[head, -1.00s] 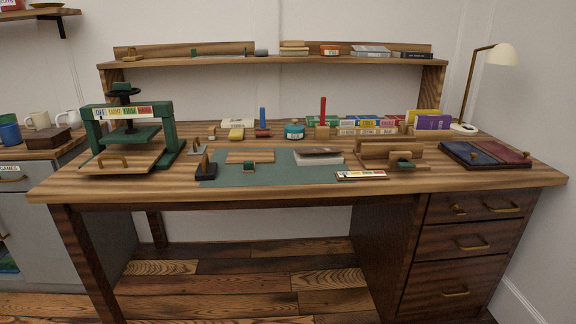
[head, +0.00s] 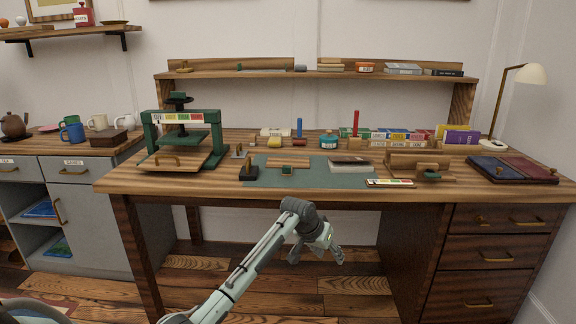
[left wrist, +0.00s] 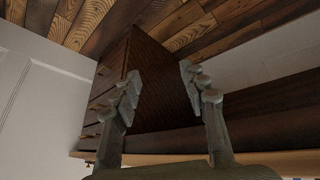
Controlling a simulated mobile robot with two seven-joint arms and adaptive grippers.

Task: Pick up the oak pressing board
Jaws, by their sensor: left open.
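A flat light-brown wooden board (head: 170,159) with a brass handle on its front lies at the base of the green press (head: 184,140), at the left of the desk; it looks like the oak pressing board. A smaller flat wooden piece (head: 288,162) lies on the green mat. My left gripper (head: 317,257) is open and empty, in front of the desk and below its top, to the right of the board and apart from it. In the left wrist view its fingers (left wrist: 160,82) are spread with nothing between them. My right gripper is out of view.
The desk top's front edge (head: 330,191) lies above my left gripper. Drawers (head: 497,255) stand at the right. A grey cabinet (head: 80,205) with mugs stands at the left.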

